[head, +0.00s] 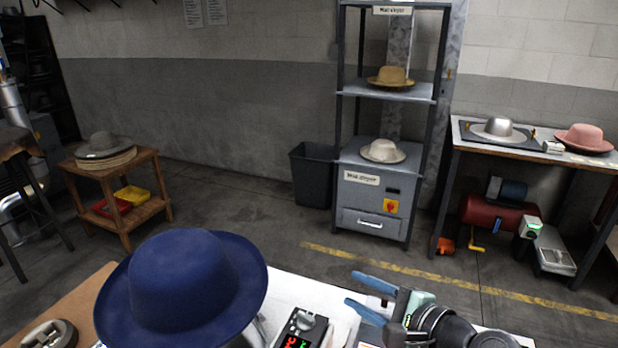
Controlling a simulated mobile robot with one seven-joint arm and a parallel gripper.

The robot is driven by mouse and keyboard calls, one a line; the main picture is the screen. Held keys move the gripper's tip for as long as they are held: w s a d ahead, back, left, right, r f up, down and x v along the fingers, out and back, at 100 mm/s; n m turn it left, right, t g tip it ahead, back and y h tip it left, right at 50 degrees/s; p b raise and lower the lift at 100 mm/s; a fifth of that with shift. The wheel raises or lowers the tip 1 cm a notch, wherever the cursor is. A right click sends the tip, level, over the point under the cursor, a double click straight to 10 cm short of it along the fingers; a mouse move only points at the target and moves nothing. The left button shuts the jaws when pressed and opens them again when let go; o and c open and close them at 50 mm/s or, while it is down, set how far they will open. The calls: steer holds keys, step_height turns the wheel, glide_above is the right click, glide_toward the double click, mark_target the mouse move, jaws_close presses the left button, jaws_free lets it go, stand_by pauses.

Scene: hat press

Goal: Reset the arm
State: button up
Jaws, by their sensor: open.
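My gripper (352,290) is at the bottom right of the head view, with two blue fingers spread apart and pointing left. Nothing shows between the fingers. A dark blue wide-brimmed hat (185,285) is to its left, clearly apart from it. The hat covers most of what it sits on. A black device with lit red and green digits (300,328) is between the hat and my gripper, on a white surface (325,298). My wrist and arm hide part of the surface at the bottom right.
A wooden stand (118,175) with a grey hat (103,145) is at left. A dryer rack (378,212) holds a tan hat (391,77) and a pale hat (383,151). A bin (313,175) is beside it. A workbench (470,142) with a pink hat (584,138) is at right. Floor between is clear.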

steer(key=a+r+n+t+h, duration=0.2)
steer(key=r+n, duration=0.1)
steer(key=r, duration=0.5)
steer(key=w+a+r+n+t+h, duration=0.1)
steer(key=r+n+t, duration=0.25)
steer(key=r, duration=0.45)
steer(key=a+r+n+t+h, duration=0.1)
steer(key=a+r+n+h, duration=0.1)
steer(key=r+n, duration=0.35)
steer(key=s+a+r+n+t+h, duration=0.1)
steer(key=s+r+t, duration=0.3)
steer(key=s+r, duration=0.5)
steer(key=s+a+r+n+t+h+p, duration=0.1)
steer(key=s+a+r+n+t+h, duration=0.1)
steer(key=s+r, duration=0.7)
step_height(320, 180, up, 6)
steer(key=a+n+t, duration=0.1)
steer(key=n+t, duration=0.1)
steer(key=t, duration=0.1)
steer(key=shift+s+a+r, duration=0.15)
steer(key=shift+a+r, duration=0.05)
